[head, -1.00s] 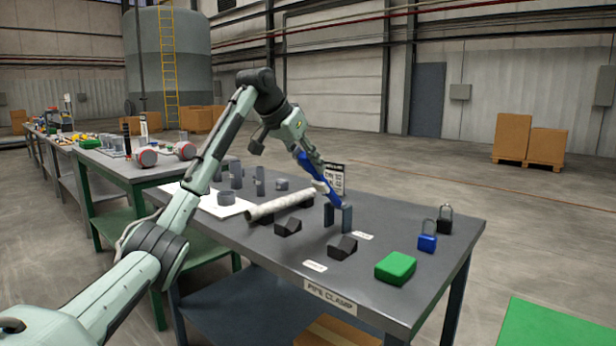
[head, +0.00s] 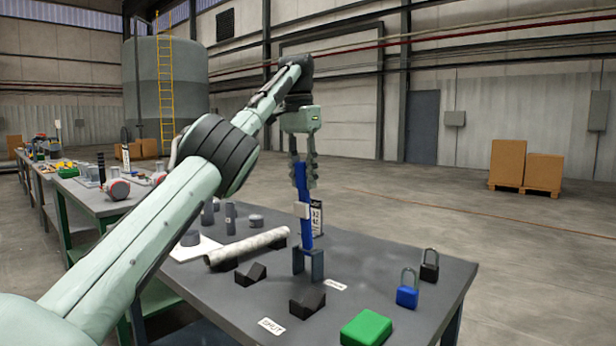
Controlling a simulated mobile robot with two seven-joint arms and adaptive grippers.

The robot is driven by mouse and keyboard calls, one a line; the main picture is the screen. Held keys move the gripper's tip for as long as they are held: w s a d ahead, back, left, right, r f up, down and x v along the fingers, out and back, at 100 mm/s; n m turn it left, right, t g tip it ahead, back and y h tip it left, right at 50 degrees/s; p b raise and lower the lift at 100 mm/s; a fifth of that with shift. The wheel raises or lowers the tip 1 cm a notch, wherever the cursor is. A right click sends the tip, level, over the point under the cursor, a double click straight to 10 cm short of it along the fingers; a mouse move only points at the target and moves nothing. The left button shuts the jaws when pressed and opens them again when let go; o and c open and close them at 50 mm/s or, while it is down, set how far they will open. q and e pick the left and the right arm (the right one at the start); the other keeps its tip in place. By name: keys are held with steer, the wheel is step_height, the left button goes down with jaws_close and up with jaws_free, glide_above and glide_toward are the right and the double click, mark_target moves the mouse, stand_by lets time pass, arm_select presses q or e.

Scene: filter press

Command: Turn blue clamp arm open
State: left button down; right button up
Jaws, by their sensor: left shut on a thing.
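The blue clamp arm (head: 305,228) stands nearly upright on its grey hinge posts (head: 308,263) at the middle of the table. A pale block sits partway up it. My left gripper (head: 304,172) comes down from above and is shut on the upper end of the blue clamp arm. The pale pipe (head: 247,246) lies on black V-blocks to the left of the hinge, clear of the clamp arm. My right gripper is not in view.
Black V-blocks (head: 307,301), a green block (head: 366,328), a blue padlock (head: 407,294) and a black padlock (head: 429,268) are on the table (head: 385,262). A small printed sign (head: 317,217) stands behind the clamp arm. Grey cylinders stand behind the pipe.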

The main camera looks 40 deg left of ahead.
arm_select(q)
steer(key=shift+w, duration=0.15)
stand_by(0.3)
steer(key=c, duration=1.6)
jaws_free()
steer(key=shift+c, duration=0.2)
steer(key=o, duration=0.4)
steer(key=shift+w+d, duration=0.1)
steer(key=shift+w, duration=0.1)
steer(key=shift+o, duration=0.2)
steer(key=shift+s, duration=0.1)
steer(key=shift+f, duration=0.1)
